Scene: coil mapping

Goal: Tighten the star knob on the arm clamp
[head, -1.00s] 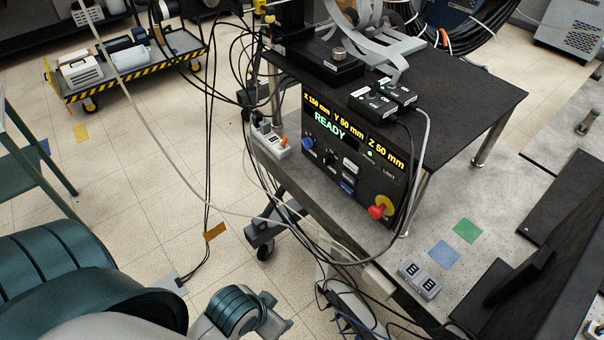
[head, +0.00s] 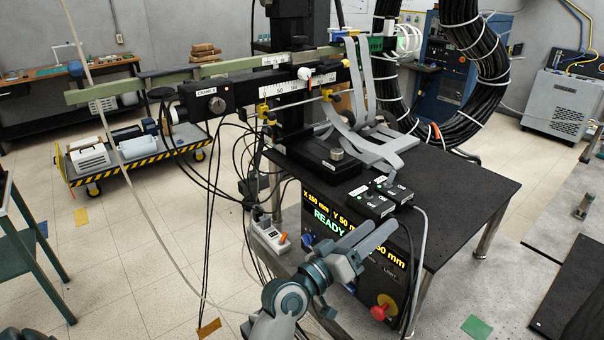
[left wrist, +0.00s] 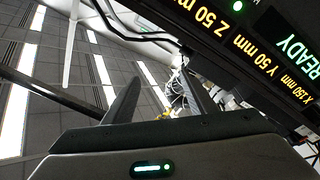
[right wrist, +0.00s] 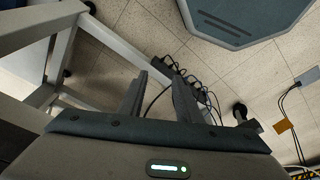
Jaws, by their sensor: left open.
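In the head view, the horizontal measuring arm (head: 295,87) with its white scale runs across a black upright post. I cannot tell which is the star knob. My left gripper (head: 383,226) is open and empty, low in front of the control box, below the arm and apart from it. It also shows open in the left wrist view (left wrist: 163,68). My right gripper (right wrist: 158,76) is open and empty in the right wrist view.
The control box (head: 330,253) reads READY and has a red knob (head: 380,311). It stands by the black table (head: 460,185). Grey ribbon cables (head: 372,130) and two small black boxes (head: 372,202) lie above. Loose cables hang left of the table. A cart (head: 135,150) stands behind on open floor.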

